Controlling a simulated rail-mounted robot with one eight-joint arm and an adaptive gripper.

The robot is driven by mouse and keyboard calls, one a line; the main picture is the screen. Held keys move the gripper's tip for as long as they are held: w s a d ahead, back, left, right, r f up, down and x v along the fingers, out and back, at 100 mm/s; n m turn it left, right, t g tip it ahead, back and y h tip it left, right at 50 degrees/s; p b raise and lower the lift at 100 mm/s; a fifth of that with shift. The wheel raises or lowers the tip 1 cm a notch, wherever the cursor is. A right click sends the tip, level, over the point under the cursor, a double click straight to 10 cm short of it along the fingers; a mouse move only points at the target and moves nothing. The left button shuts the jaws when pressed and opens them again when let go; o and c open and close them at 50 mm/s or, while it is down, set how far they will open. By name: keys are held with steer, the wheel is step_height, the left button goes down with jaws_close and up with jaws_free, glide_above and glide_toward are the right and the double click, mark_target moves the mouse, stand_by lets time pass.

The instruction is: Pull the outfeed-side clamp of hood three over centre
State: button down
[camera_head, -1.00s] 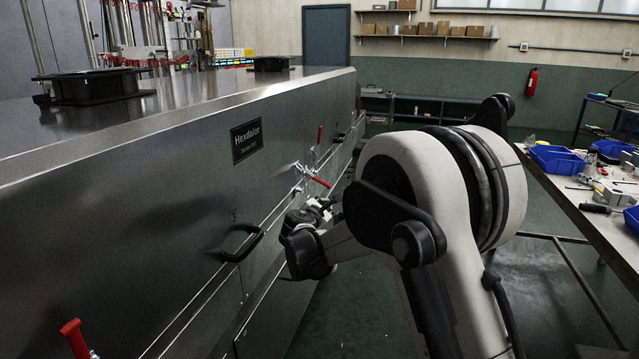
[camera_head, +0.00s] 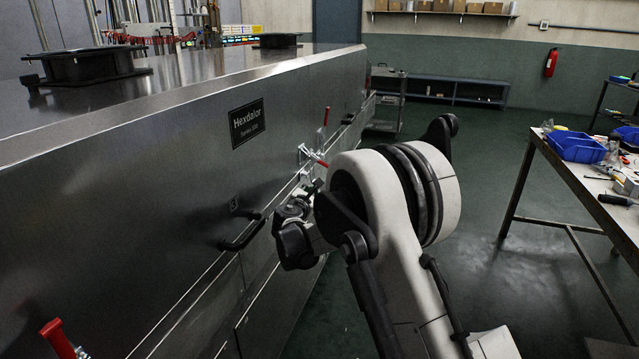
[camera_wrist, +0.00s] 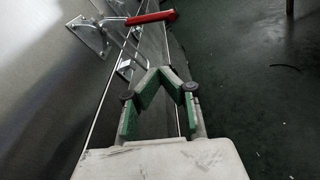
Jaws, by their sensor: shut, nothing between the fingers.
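A toggle clamp with a red handle (camera_head: 315,158) sits on the steel hood side in the head view, its handle sticking outward. In the wrist view its red handle (camera_wrist: 150,17) lies at the top, beyond my fingertips, with its metal base plate (camera_wrist: 89,38) to the left. My gripper (camera_wrist: 164,72) is shut and empty, its green fingers meeting in a point, apart from the handle. In the head view my gripper is mostly hidden behind my wrist. A second red-handled clamp (camera_head: 326,116) farther along stands upright. A third (camera_head: 60,338) is at the lower left.
The steel hood (camera_head: 160,170) carries a Hexdalor plate (camera_head: 246,123) and a black grab handle (camera_head: 242,232) close to my wrist. A workbench (camera_head: 590,185) with blue bins (camera_head: 575,146) stands at right. Dark floor between hood and bench is clear.

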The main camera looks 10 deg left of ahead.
steer(key=w+d+f+b, duration=0.2)
steer(key=w+b, duration=0.1)
steer(key=w, duration=0.6)
steer(key=shift+s+d+r+b, duration=0.15)
steer(key=shift+s+r, duration=0.05)
steer(key=shift+r, duration=0.55)
steer(key=shift+s+d+r+b, duration=0.1)
steer(key=shift+s+r+b, duration=0.1)
steer(key=shift+r, duration=0.5)
steer(key=shift+s+d+r+b, duration=0.15)
steer(key=shift+r, duration=0.6)
steer(key=shift+a+r, duration=0.1)
